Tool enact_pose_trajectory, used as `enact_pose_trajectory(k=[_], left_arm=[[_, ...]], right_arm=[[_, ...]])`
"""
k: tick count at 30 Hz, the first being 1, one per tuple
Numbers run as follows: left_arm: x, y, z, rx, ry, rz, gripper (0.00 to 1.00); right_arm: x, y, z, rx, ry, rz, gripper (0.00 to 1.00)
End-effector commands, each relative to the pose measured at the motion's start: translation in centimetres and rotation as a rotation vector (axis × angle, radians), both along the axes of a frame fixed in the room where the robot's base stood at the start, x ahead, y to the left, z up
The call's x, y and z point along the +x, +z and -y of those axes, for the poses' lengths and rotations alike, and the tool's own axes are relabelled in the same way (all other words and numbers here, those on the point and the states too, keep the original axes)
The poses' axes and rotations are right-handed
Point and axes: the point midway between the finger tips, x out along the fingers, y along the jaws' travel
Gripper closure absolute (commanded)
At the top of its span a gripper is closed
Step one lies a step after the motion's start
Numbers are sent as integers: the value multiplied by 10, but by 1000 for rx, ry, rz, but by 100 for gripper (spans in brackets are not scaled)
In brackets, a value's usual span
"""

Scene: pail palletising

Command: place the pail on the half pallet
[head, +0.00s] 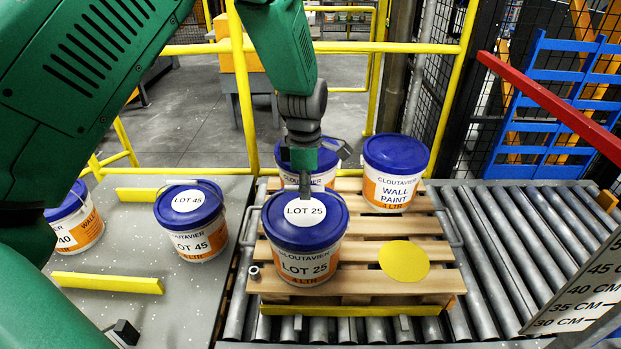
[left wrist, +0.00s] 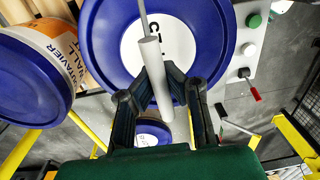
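The pail marked LOT 25 (head: 304,267) has a blue lid and a white and orange body. It is at the front left of the wooden half pallet (head: 358,285); I cannot tell whether it rests on the boards or hangs just above. My left gripper (head: 305,184) is directly over its lid. In the left wrist view, the fingers (left wrist: 170,88) close around the grey handle grip (left wrist: 153,72) above the blue lid (left wrist: 98,45). A yellow disc (head: 404,261) marks the bare front right of the pallet. My right gripper is not in view.
Two more pails stand at the pallet's back, one partly hidden (head: 318,180) and one at right (head: 395,188). Pails LOT 45 (head: 200,243) and LOT 40 (head: 80,232) stand on the grey table (head: 140,315). Rollers (head: 515,235) lie right of the pallet; yellow railing (head: 455,90) is behind.

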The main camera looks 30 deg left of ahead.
Motion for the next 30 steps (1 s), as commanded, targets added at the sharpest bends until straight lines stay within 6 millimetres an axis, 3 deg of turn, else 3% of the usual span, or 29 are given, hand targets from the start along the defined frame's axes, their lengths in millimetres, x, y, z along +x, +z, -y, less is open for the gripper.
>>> enact_pose_trajectory(k=[5,7,8,20,30], left_arm=[[2,2,1,2,1,7,100],[0,1,3,4,1,1,79],[0,1,3,4,1,1,74],[2,7,4,5,1,2,74],[4,72,0,4,1,7,74]], right_arm=[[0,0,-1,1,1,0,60],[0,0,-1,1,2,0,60],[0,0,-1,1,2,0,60],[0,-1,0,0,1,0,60],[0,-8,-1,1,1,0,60]])
